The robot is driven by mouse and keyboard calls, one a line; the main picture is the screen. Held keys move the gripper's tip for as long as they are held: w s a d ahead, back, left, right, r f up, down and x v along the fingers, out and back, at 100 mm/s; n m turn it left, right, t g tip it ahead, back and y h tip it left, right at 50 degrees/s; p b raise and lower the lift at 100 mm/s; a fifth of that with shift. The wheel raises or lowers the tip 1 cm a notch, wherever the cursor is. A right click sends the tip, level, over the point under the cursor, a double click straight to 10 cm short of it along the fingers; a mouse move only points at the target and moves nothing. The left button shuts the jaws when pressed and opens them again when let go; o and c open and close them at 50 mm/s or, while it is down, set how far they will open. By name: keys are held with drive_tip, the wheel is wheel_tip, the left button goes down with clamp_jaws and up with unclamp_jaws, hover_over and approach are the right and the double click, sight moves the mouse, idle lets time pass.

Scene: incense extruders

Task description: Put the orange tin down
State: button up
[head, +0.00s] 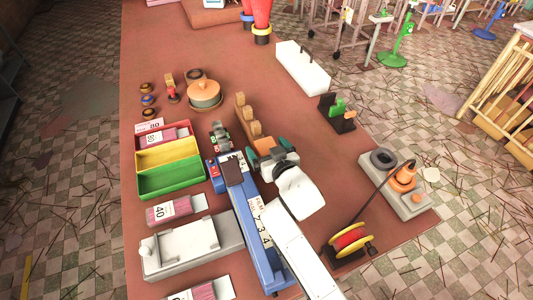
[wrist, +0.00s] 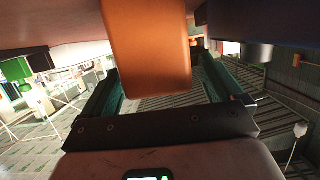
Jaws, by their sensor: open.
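The orange tin (wrist: 150,45) fills the upper middle of the wrist view, between the two teal fingers of my gripper (wrist: 160,88). A gap shows at the tin's right side; its left side is close to the left finger, and I cannot tell whether they touch. In the head view, my gripper (head: 269,148) is over the middle of the brown surface with its teal fingers apart. The orange tin (head: 264,144) shows as a small patch between them, mostly hidden by my gripper. What lies under the tin is hidden.
A wooden holder (head: 241,107) with tan pieces stands just behind my gripper. A long blue extruder (head: 246,215) runs beside my arm on the left. Red, yellow and green trays (head: 168,181) lie farther left. A red-yellow spool (head: 349,241) stands front right.

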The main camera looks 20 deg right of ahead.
drive_tip(key=shift+x, duration=1.45)
drive_tip(key=shift+f, duration=0.1)
drive_tip(key=shift+c, duration=0.3)
drive_tip(key=shift+s, duration=0.1)
drive_tip(key=c, duration=1.1)
drive_tip(key=shift+c, duration=0.6)
